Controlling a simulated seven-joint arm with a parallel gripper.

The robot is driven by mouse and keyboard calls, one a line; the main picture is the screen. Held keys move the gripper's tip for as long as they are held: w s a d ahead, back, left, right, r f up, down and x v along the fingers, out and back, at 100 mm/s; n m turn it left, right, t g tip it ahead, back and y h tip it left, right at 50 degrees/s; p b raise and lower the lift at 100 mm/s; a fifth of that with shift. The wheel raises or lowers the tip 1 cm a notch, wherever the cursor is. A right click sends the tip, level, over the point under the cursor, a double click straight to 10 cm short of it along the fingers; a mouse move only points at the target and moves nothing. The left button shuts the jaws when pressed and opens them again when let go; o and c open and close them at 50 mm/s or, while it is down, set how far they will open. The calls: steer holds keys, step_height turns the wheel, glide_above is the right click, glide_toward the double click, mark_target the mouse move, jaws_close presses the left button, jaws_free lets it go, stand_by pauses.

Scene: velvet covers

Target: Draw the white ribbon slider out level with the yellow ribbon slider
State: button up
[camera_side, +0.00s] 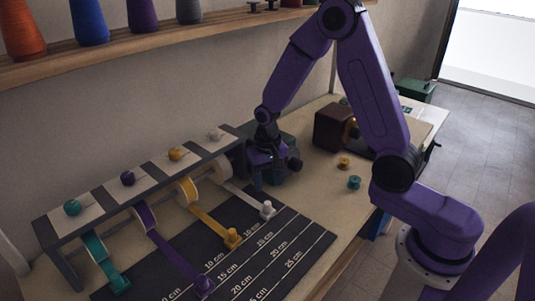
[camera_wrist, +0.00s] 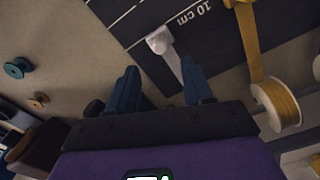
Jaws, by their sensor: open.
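The white slider (camera_side: 267,209) stands upright on the dark marked mat (camera_side: 284,233), at the end of a pale ribbon (camera_side: 242,193). The yellow slider (camera_side: 232,237) stands farther out from the rack on its yellow ribbon (camera_side: 205,217). My gripper (camera_side: 265,180) is open and empty, above the table behind and apart from the white slider. In the wrist view my fingertips (camera_wrist: 162,82) are spread, with the white slider (camera_wrist: 158,43) beyond them and its ribbon passing toward the right finger. The yellow ribbon (camera_wrist: 248,40) runs at the right there.
A purple slider (camera_side: 204,287) and a teal slider (camera_side: 120,285) stand on their ribbons to the left. The rack (camera_side: 205,155) spans the back left. Small yellow (camera_side: 343,163) and teal (camera_side: 354,182) spools lie right of my gripper. The mat's right part is clear.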

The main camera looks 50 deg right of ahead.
step_height(320, 180, up, 9)
steer(key=shift+f, duration=0.2)
stand_by(0.4)
steer(key=s+a+r+n, duration=0.1)
steer(key=s+r+n, duration=0.1)
steer(key=s+n, duration=0.6)
steer(key=s+a+r+n, duration=0.1)
steer(key=s+n, duration=0.8)
steer(key=s, duration=0.9)
steer(key=shift+s+a+r, duration=0.15)
steer(key=shift+s+r, duration=0.2)
steer(key=shift+r, duration=0.05)
stand_by(4.0)
